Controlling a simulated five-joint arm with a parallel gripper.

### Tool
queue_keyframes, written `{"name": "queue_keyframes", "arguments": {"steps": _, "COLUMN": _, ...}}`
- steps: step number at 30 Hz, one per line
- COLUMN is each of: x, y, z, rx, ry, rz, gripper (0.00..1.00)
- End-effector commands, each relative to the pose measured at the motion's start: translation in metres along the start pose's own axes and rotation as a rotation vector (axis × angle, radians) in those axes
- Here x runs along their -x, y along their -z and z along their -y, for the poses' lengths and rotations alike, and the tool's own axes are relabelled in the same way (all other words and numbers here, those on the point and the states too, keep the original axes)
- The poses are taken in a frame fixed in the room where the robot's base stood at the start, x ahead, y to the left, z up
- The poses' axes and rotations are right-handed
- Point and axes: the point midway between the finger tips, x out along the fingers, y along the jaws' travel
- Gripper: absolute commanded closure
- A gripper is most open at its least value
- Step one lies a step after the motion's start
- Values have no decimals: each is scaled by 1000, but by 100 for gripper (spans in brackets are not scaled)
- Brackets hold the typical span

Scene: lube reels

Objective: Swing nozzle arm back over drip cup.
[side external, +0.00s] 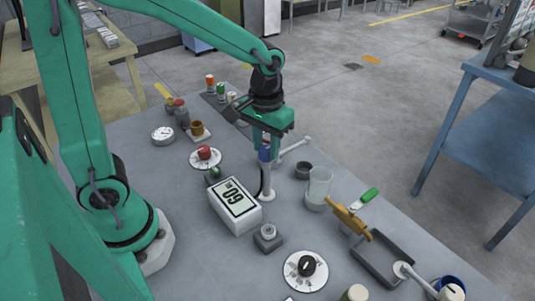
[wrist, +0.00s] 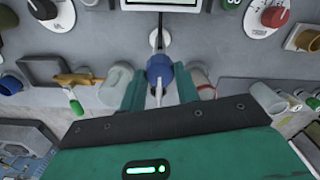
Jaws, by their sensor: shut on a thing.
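The nozzle arm (side external: 291,147) is a thin white tube on a white upright post (side external: 268,190), with a blue collar. In the side external view the tube points to the back right. My gripper (side external: 266,150) is shut on the nozzle arm at its blue collar, pointing down over the post. In the wrist view the blue collar (wrist: 160,70) sits between the two green fingers (wrist: 160,88). A small dark round cup (side external: 303,170), which looks like the drip cup, stands right of the post, apart from it. The tube's end is not above that cup.
A clear beaker (side external: 318,188), a brass valve with a green handle (side external: 350,218) and a dark tray (side external: 382,258) stand to the right. A white display box (side external: 235,207) stands left of the post. A red knob dial (side external: 205,156) and a black knob dial (side external: 306,268) are nearby.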

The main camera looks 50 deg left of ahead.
Motion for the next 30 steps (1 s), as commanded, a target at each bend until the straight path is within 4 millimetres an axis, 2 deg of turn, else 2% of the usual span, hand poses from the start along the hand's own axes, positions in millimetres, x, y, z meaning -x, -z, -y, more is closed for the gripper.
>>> {"name": "queue_keyframes", "arguments": {"steps": 5, "x": 1, "y": 0, "z": 0, "rx": 1, "ry": 0, "rz": 0, "gripper": 100}}
{"name": "queue_keyframes", "arguments": {"steps": 6, "x": 1, "y": 0, "z": 0, "rx": 1, "ry": 0, "rz": 0, "gripper": 67}}
{"name": "queue_keyframes", "arguments": {"steps": 9, "x": 1, "y": 0, "z": 0, "rx": 2, "ry": 0, "rz": -1, "gripper": 47}}
{"name": "queue_keyframes", "arguments": {"steps": 22, "x": 4, "y": 0, "z": 0, "rx": 2, "ry": -1, "rz": -2, "gripper": 47}}
{"name": "queue_keyframes", "arguments": {"steps": 30, "x": 30, "y": 0, "z": 0, "rx": 2, "ry": -2, "rz": -4, "gripper": 47}}
